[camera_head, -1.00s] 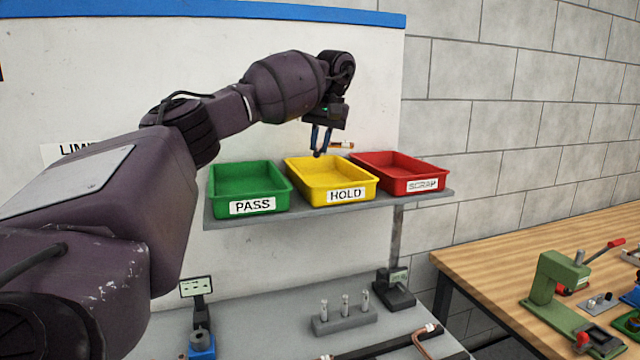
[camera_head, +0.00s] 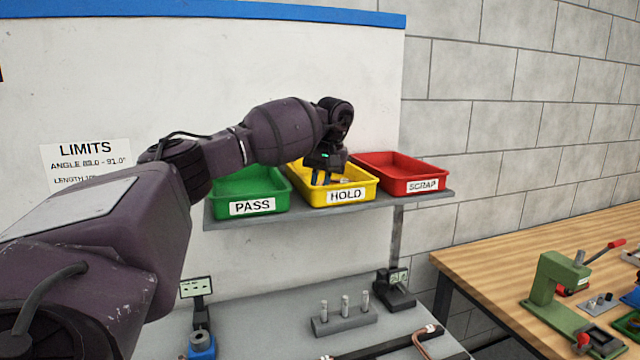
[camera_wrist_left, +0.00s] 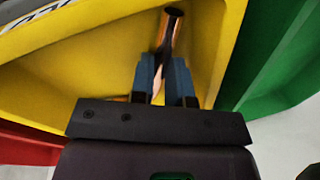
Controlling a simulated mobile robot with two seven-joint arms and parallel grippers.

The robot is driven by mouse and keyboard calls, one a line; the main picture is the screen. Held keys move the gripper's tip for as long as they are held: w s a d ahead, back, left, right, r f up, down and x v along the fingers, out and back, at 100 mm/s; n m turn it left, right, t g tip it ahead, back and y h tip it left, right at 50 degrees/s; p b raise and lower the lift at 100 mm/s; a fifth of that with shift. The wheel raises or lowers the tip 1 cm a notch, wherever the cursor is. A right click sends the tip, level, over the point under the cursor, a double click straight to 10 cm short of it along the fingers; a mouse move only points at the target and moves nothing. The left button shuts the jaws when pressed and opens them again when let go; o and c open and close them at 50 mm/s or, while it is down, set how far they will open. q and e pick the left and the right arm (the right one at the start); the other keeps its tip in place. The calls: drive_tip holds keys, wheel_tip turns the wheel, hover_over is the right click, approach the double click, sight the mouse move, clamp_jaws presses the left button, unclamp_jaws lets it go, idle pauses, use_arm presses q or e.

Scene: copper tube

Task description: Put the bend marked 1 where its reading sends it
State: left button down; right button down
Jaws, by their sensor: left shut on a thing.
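My left gripper (camera_head: 325,180) is down inside the yellow HOLD tray (camera_head: 313,200). In the left wrist view its blue fingers (camera_wrist_left: 166,82) are shut on a copper bend (camera_wrist_left: 171,38), whose dark open end points away from the gripper. The bend is low in the yellow tray; I cannot tell whether it touches the floor. Its mark is not visible. The green PASS tray (camera_head: 222,206) is to the left and the red SCRAP tray (camera_head: 421,172) to the right. My right gripper is not in view.
The trays stand on a grey shelf (camera_head: 330,212). Below, a grey bench holds a block with several pegs (camera_head: 344,323), small displays (camera_head: 196,288) and another copper tube (camera_head: 424,345). A LIMITS sign (camera_head: 85,160) hangs at left. A wooden table (camera_head: 500,250) with a green press (camera_head: 553,285) is at right.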

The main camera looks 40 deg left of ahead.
use_arm(q)
drive_tip(key=c, duration=1.4)
unclamp_jaws()
drive_tip(key=r, duration=0.4)
drive_tip(key=w+d+r, duration=0.1)
drive_tip(key=r, duration=0.3)
drive_tip(key=d+r, duration=0.1)
drive_tip(key=r, duration=0.3)
drive_tip(key=shift+w, duration=0.15)
drive_tip(key=shift+f, duration=0.1)
